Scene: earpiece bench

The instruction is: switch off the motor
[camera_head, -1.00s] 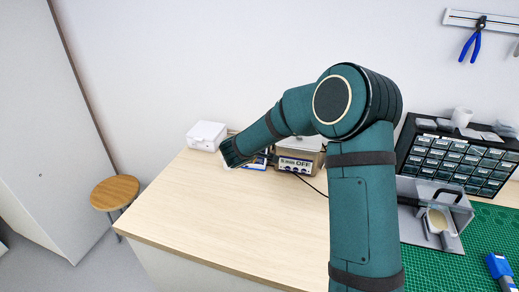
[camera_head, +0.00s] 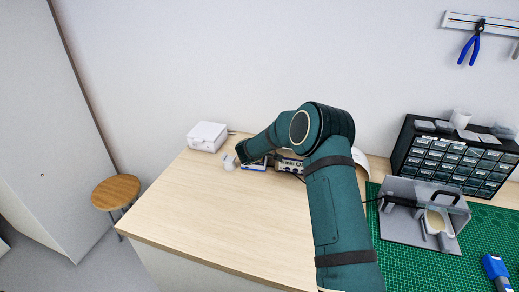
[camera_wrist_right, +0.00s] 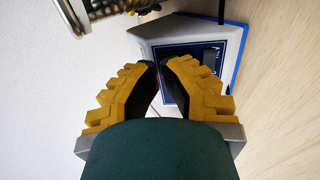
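A low metal-grey unit (camera_head: 289,165) with a dark label stands at the back of the bench, mostly hidden behind my right arm; I cannot tell for sure that it is the motor. Beside it on the left is a blue-edged piece (camera_head: 256,165). In the right wrist view a pale block with a navy label and blue edge (camera_wrist_right: 238,62) lies just beyond the right gripper (camera_wrist_right: 162,64). The gripper's yellow fingers have their tips together, with nothing seen between them. Contact with the block cannot be told. My left gripper is not in view.
A white box (camera_head: 207,136) and a small pale item (camera_head: 229,162) are on the left of the bench. Black drawers (camera_head: 450,158), a grey clear-hooded box (camera_head: 400,228) and a green mat (camera_head: 470,270) are at right. The front-left bench top (camera_head: 220,215) is clear.

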